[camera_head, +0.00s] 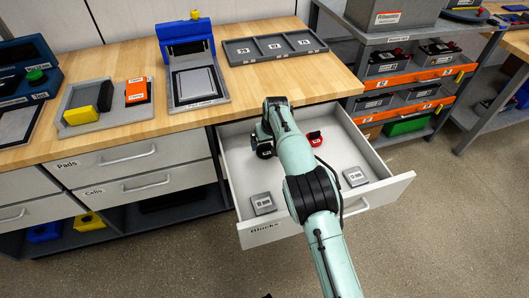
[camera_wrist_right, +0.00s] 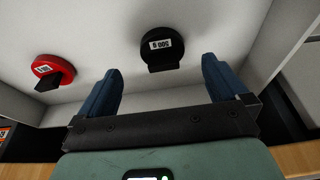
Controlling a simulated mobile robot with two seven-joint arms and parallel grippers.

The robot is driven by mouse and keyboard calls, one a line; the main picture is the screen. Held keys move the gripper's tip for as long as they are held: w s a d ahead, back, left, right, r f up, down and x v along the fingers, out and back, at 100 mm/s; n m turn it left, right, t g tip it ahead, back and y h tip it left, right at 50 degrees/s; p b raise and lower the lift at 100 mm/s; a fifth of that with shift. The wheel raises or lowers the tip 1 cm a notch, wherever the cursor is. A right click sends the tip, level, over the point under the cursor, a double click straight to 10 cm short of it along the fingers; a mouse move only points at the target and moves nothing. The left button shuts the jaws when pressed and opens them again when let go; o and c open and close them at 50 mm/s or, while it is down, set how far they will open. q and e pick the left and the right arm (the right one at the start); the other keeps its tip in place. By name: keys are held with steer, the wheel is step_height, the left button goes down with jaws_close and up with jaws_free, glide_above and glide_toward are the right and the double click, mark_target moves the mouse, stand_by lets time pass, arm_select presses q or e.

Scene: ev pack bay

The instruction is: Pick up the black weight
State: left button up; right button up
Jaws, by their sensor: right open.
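The black weight (camera_wrist_right: 162,46) is a round disc with a white "500 g" label and a small black tab. It sits on the pale floor of the open drawer (camera_head: 232,165). In the head view the black weight (camera_head: 265,151) shows just below my right gripper, partly covered by it. My right gripper (camera_wrist_right: 161,66) is open and empty, with its two blue fingers pointing toward the black weight, one on either side in the picture. A gap to the weight seems to remain. My left gripper is in neither view.
A red weight (camera_head: 315,139) lies in the drawer to the right of the black one. Two grey blocks (camera_head: 263,203) (camera_head: 355,176) lie nearer the drawer front. The drawer walls surround them. The wooden worktop (camera_head: 330,82) overhangs the back of the drawer.

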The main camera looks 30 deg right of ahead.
mark_target(266, 146)
steer(key=shift+w+f, duration=0.25)
steer(key=shift+f, duration=0.45)
steer(key=shift+w+d+f, duration=0.1)
steer(key=shift+w+f, duration=0.05)
steer(key=shift+f, duration=0.2)
steer(key=b+x, duration=0.2)
steer(key=x, duration=0.1)
steer(key=shift+w+f, duration=0.25)
steer(key=shift+w, duration=0.1)
steer(key=shift+w+f, duration=0.15)
steer(key=shift+f, duration=0.15)
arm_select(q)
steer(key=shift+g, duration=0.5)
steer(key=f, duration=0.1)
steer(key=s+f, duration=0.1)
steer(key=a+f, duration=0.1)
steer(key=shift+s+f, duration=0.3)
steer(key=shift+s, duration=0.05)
arm_select(e)
steer(key=c, duration=1.4)
steer(key=shift+r, duration=0.15)
steer(key=shift+c, duration=0.6)
